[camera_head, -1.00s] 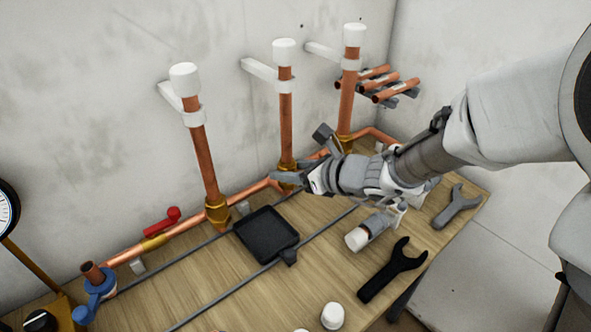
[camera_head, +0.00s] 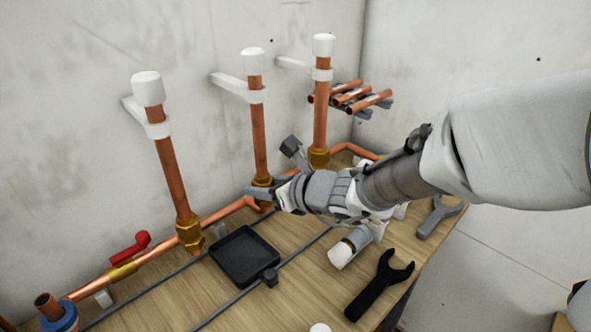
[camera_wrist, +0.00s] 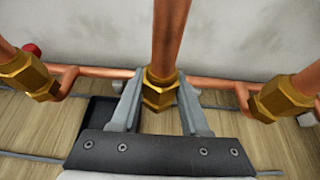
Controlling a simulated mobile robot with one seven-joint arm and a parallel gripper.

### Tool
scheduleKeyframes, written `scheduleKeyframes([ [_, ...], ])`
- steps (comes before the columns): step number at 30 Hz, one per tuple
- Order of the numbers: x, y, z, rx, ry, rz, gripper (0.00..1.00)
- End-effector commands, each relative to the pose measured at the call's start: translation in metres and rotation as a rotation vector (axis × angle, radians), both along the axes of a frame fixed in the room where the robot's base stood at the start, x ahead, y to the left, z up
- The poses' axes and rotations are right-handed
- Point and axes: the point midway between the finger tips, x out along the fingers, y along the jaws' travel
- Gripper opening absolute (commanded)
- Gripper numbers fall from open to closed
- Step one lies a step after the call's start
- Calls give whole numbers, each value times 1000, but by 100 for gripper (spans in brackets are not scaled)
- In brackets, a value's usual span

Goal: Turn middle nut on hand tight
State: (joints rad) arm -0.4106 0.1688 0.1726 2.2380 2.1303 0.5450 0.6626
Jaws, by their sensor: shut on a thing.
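Three upright copper pipes with white caps stand in a row, each with a brass nut at its foot. The middle nut (camera_wrist: 160,92) sits at the base of the middle pipe (camera_head: 258,135). My gripper (camera_wrist: 160,95) reaches in from the right and is shut on the middle nut, one finger on each side of it. In the head view my gripper (camera_head: 262,190) partly hides this nut. The left nut (camera_head: 190,232) and the right nut (camera_head: 318,157) stand clear of my fingers.
A black tray (camera_head: 216,262) lies on the wooden bench in front of the pipes. A black wrench (camera_head: 378,285), a grey wrench (camera_head: 440,214) and a white-ended cylinder (camera_head: 343,254) lie to the right. A red-handled valve (camera_head: 130,248) is on the left. Short copper pipes (camera_head: 350,95) rest on a wall rack.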

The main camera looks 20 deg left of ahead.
Motion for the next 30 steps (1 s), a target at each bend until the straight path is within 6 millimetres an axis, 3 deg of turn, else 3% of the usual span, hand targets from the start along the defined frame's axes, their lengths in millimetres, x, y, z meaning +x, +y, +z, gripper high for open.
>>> scheduleKeyframes([
  [30,0,1,0,2,-3,-77,14],
])
